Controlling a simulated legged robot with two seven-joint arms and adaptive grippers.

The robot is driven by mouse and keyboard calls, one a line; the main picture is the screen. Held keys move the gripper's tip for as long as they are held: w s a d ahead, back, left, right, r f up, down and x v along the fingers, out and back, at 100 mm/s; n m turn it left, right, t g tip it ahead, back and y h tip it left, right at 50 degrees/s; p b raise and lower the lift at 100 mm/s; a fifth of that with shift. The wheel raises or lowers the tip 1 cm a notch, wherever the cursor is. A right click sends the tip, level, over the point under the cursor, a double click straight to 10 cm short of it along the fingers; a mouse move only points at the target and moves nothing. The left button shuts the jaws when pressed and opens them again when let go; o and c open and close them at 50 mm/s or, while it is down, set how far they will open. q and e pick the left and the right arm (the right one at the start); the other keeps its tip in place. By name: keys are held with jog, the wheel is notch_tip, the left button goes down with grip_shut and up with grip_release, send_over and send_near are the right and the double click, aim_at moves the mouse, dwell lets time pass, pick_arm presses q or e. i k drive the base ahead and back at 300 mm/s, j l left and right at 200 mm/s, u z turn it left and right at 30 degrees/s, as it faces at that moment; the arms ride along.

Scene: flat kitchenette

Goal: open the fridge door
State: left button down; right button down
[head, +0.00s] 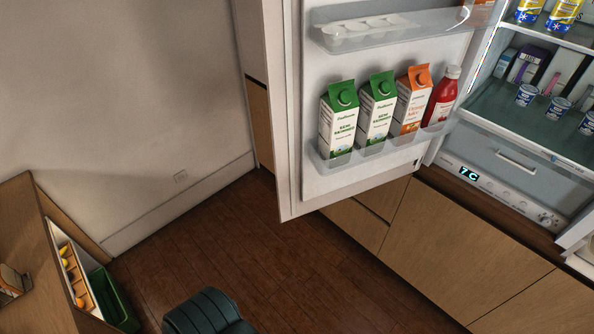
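The fridge door (308,110) stands wide open at the top middle, swung out to the left. Its inner side faces me, with milk and juice cartons and a red bottle in the lower door shelf. The fridge interior (500,115) shows at the right, with shelves of cans, tubs and packs and a "7 C" display. The door's outer face and handle are hidden. Neither of my grippers is in view. A dark rounded part, which looks like mine, shows at the bottom edge.
Wooden cabinet fronts (440,235) run below the fridge. The wooden floor (240,240) is clear in the middle. At the lower left are a wooden cabinet (35,240), a white tray with fruit (72,275) and a green bin (112,298).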

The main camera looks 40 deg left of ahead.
aim_at(309, 46)
jog(key=j+z, duration=0.15)
jog(key=j, duration=0.4)
jog(key=j+z, duration=0.2)
jog(key=j, duration=0.3)
jog(key=k+j+z, duration=0.15)
jog(key=j, duration=0.35)
jog(key=j+z, duration=0.15)
jog(key=j, duration=0.4)
jog(key=k+j+z, duration=0.2)
jog(key=j, duration=0.25)
